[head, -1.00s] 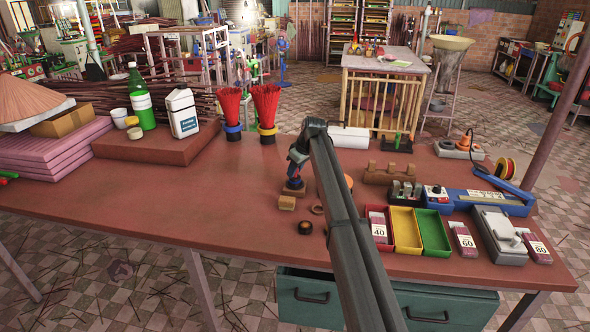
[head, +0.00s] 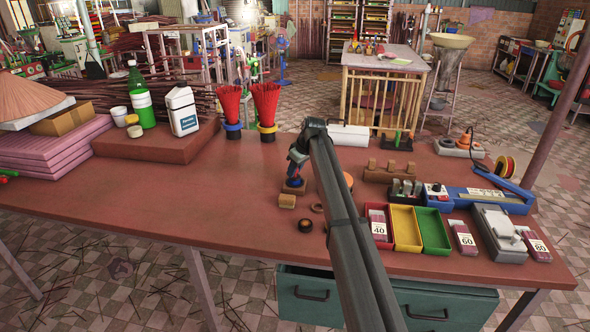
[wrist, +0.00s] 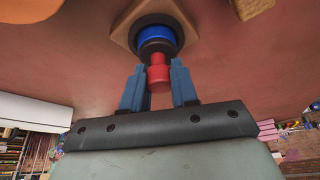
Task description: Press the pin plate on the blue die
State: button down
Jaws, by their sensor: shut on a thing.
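My gripper (wrist: 158,84) has two blue fingers on either side of a red stem, which I take as the grip of the pin plate (wrist: 159,73). A dark round part shows beyond the red stem. The blue die (wrist: 155,34) is in line behind that dark part, on a square wooden base (wrist: 122,32). The wrist view does not show whether the plate is seated or how deep. In the head view my gripper (head: 296,168) points down over the wooden base (head: 294,187). The arm partly hides this spot, and the die's details are too small there.
Red, yellow and green trays (head: 434,248) stand to the right. Red stick bundles (head: 265,104) stand behind. The table's left front is clear.

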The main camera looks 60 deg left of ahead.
dwell(0.4)
jog(key=shift+r, duration=3.45)
